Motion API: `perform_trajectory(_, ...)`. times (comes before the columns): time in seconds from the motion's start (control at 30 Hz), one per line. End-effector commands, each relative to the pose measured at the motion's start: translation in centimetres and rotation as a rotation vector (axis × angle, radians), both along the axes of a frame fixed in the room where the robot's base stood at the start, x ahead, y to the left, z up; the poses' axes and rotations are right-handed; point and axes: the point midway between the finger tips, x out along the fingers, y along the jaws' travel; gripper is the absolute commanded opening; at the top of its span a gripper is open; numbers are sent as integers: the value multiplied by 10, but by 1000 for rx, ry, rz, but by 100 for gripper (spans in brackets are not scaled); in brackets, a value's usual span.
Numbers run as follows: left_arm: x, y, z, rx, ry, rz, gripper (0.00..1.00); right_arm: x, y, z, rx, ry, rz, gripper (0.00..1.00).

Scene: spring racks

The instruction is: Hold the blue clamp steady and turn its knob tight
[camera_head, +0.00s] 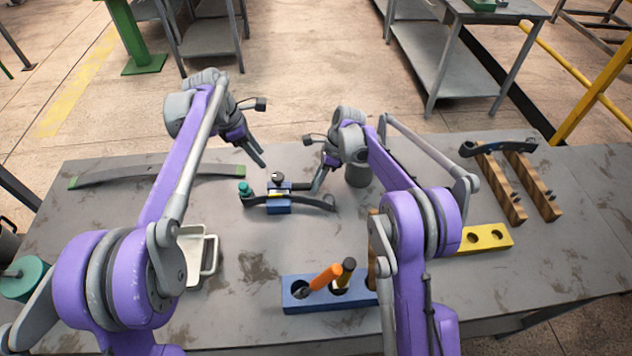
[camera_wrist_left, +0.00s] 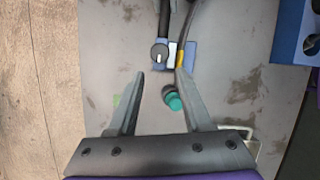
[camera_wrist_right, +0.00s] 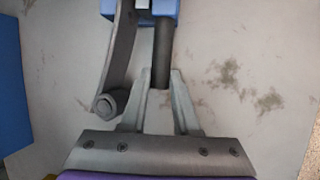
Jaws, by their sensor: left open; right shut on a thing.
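The blue clamp (camera_head: 279,206) stands mid-table around a dark leaf spring (camera_head: 316,203). Its knob (camera_head: 278,177), dark with a pale mark, is on top and also shows in the left wrist view (camera_wrist_left: 159,54). My right gripper (camera_head: 318,184) is shut on the clamp's dark bar handle (camera_wrist_right: 162,50), to the right of the clamp. My left gripper (camera_head: 260,158) is open and empty, above and behind the clamp. In the left wrist view the knob lies just beyond its fingertips (camera_wrist_left: 160,76), apart from them. A teal cap (camera_wrist_left: 172,98) sits at the spring's left end.
A blue holed block (camera_head: 296,284) with orange- and black-handled tools stands in front. A white tray (camera_head: 190,242) is at left, a long grey leaf spring (camera_head: 130,177) behind it. A grey cup (camera_head: 357,176), a yellow block (camera_head: 488,238) and a wooden rack (camera_head: 500,190) are at right.

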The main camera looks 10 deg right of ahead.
Motion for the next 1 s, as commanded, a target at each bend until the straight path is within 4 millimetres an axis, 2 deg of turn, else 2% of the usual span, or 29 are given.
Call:
perform_trajectory(0.63,0,0,0,0,0,0,50,0,0,0,0,-1,0,0)
perform_trajectory(0.8,-3,-1,3,2,0,51,76,0,0,0,0,-1,0,0)
perform_trajectory(1.0,-17,-2,12,-4,-10,319,76,0,0,0,0,-1,-1,0)
